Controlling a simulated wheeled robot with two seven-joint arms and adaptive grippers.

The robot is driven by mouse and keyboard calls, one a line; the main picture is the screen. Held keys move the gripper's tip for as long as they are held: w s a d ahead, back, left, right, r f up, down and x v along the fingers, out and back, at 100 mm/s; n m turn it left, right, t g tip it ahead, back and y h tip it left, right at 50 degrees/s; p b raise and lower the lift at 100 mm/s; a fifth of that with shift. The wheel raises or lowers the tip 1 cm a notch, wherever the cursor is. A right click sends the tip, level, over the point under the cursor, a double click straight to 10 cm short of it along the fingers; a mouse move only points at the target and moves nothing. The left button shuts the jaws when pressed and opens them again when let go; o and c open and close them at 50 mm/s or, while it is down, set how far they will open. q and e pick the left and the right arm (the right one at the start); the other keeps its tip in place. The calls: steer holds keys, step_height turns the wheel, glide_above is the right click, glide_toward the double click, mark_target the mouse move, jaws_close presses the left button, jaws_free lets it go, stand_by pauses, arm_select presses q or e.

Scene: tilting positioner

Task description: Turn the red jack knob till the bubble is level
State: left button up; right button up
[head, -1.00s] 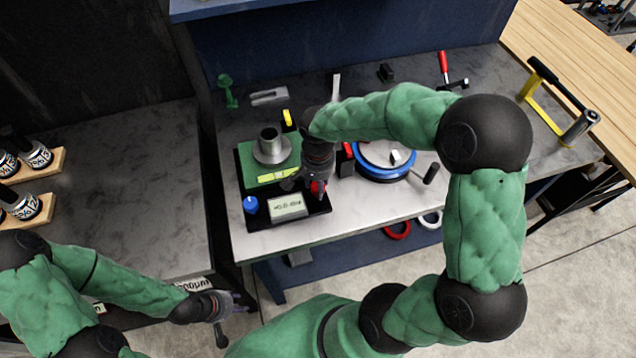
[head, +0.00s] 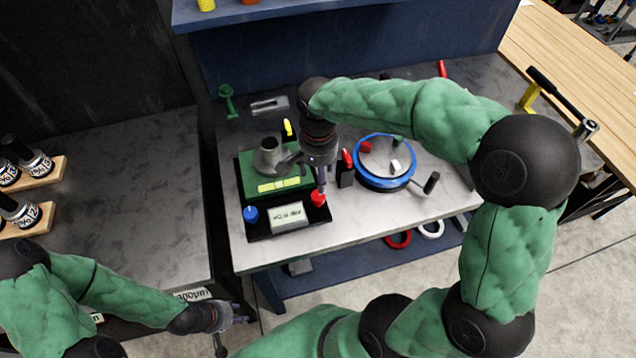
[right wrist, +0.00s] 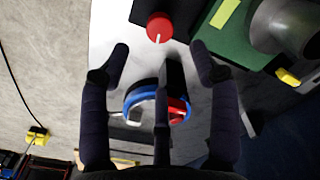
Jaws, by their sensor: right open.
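The red jack knob (head: 318,198) stands at the front right corner of the black positioner base (head: 262,232). In the right wrist view the red knob (right wrist: 160,27) shows a white line and lies just beyond the fingertips. My right gripper (right wrist: 158,62) is open and empty, apart from the knob; in the head view it is above the knob (head: 321,186). A yellow-green level strip (head: 280,185) lies on the green plate (head: 250,180); its bubble is too small to make out. A display (head: 287,217) sits in front, its text unclear. My left gripper (head: 240,312) is low at left, away from the positioner.
A blue knob (head: 250,214) is at the base's front left corner. A grey cylinder (head: 267,157) stands on the plate. A blue-rimmed round table (head: 384,185) with a black handle (head: 432,183) is close on the right. The bench front (head: 350,225) is clear.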

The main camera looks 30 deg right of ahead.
steer(key=shift+r, duration=1.25)
